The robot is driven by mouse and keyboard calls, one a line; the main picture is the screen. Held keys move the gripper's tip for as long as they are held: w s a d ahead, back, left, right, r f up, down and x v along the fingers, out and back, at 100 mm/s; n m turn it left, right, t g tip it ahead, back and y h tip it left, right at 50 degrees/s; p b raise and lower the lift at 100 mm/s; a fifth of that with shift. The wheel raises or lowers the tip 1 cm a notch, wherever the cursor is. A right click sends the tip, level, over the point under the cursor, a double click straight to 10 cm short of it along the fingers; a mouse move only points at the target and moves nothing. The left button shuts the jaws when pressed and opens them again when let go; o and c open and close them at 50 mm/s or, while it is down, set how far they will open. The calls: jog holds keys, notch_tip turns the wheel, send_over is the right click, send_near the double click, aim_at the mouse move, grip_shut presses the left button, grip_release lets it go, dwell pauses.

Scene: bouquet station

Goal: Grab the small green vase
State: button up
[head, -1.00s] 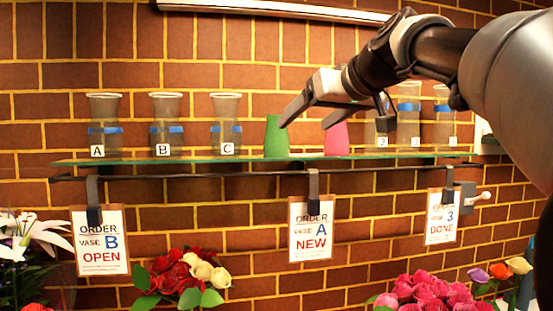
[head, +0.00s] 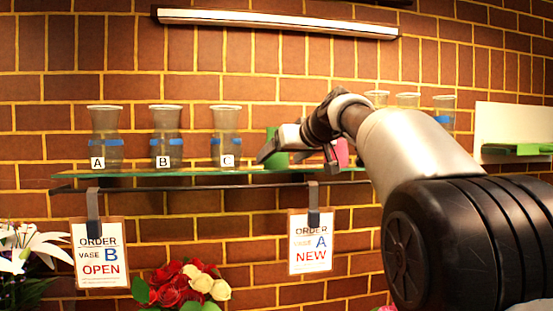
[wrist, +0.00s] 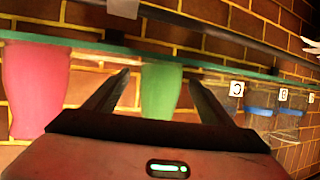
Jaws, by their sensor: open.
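The small green vase (head: 276,137) stands on the glass shelf, to the right of clear vase C, partly hidden by my gripper in the head view. My gripper (head: 279,158) is in front of it, below its top. In the wrist view, which is turned upside down, the green vase (wrist: 160,92) shows between and beyond the two spread fingers of my gripper (wrist: 159,80). The gripper is open with nothing held. The gap left between fingertips and vase is hard to judge.
A pink vase (wrist: 36,88) stands beside the green one, close to a finger's side. Clear vases A (head: 105,138), B (head: 167,137) and C (head: 226,137) stand to the left on the glass shelf (head: 200,172). Order cards (head: 310,242) hang from the rail below.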

jog(key=shift+w+a+f, duration=0.2)
jog(key=shift+w+a, duration=0.15)
jog(key=shift+w, duration=0.25)
jog(key=c, duration=1.2)
jog(key=shift+r, duration=0.15)
jog(key=c, duration=0.4)
